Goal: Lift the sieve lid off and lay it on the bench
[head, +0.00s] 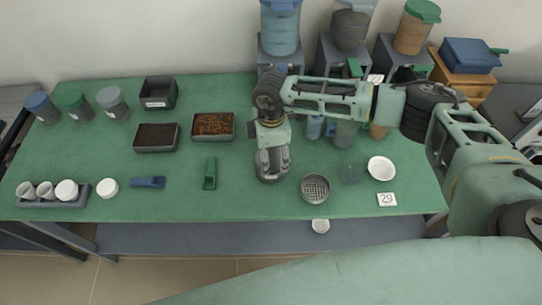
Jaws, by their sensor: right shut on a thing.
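The sieve (315,189) is a round grey dish with a mesh floor, uncovered on the green bench (230,196) near its front edge. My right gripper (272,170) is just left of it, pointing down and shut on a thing. What it holds is mostly hidden under the gripper; a grey rounded edge there looks like the sieve lid. I cannot tell whether it touches the bench. My left gripper is not in view.
A green-handled tool (210,173) lies left of the gripper. Trays and jars stand further left; hoppers stand behind. The bench's front middle is clear.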

